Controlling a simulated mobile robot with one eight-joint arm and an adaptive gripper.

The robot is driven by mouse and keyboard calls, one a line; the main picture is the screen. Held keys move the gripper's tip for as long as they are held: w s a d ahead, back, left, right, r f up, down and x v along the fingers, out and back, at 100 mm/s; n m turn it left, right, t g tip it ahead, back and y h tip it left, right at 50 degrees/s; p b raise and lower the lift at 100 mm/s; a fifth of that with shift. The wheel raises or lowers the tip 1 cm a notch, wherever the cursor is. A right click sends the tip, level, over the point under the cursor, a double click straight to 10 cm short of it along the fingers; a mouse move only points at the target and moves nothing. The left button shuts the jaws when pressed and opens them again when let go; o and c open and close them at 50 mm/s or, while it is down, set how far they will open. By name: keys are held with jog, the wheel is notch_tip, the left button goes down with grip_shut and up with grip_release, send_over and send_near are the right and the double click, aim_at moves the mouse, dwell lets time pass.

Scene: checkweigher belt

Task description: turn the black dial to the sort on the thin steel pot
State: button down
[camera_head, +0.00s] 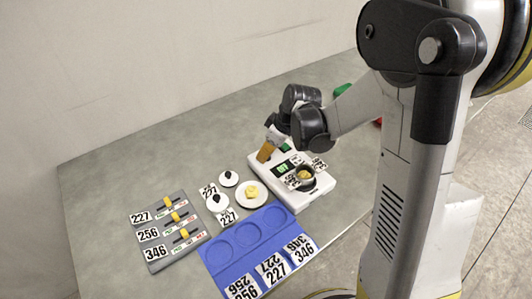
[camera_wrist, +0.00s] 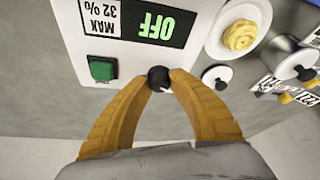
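The black dial (camera_wrist: 159,78) is on the edge of the white checkweigher panel in the wrist view, with a small pale mark on its lower side. My gripper (camera_wrist: 161,80) has its yellow fingertips close in on both sides of the dial, apparently touching it. In the head view my gripper (camera_head: 265,152) points down at the far left of the white checkweigher (camera_head: 292,203), and the dial is hidden. The thin steel pot (camera_head: 304,187) stands on the checkweigher with something yellow inside. Number cards sit by the pot, too small to read surely. The display (camera_wrist: 153,26) reads OFF.
A green button (camera_wrist: 103,69) is close beside the dial. A white plate (camera_head: 243,201) with a yellow nest and two black-knobbed white lids lie left of the checkweigher. A blue tray (camera_head: 221,251) and a grey slider board (camera_head: 155,255) are nearer. The table's far left is clear.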

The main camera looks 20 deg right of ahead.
jog(key=shift+m, duration=0.3)
jog(key=m, duration=0.2)
jog(key=m+h, duration=0.1)
jog(key=m, duration=0.1)
jog(key=shift+t+h, duration=0.3)
jog(key=shift+t, duration=0.1)
jog(key=m+h, duration=0.1)
jog(key=m, duration=0.3)
jog(key=shift+h, duration=0.3)
jog(key=shift+m, duration=0.3)
jog(key=c, duration=1.1)
grip_release()
jog(key=shift+f, duration=0.1)
jog(key=shift+c, duration=0.2)
jog(key=v, duration=1.2)
